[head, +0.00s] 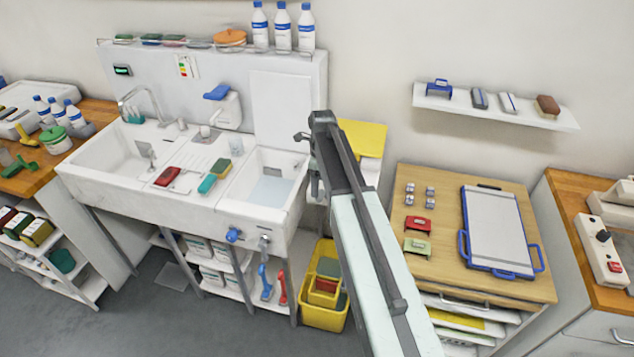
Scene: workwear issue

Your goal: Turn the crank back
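No part is plainly recognisable as a crank. On the front of the white sink unit (130,185) are a blue knob (234,235) and a grey lever-like fitting (264,243), below the right basin; either may be the crank, but I cannot tell. My arm rises from the bottom right and bends at the right edge of the sink unit. Its far end lies mostly behind the arm's own links, beside the right basin. My gripper (315,185) shows only as a small dark part there; its fingers cannot be made out. I see nothing held in it.
A yellow bucket (323,318) stands on the floor below the arm. To the right is a wooden-topped cabinet (450,190) with a blue-handled tray (497,230). Bottles (282,28) stand on the ledge above the sink. A wall shelf (495,112) is at upper right. Floor at lower left is clear.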

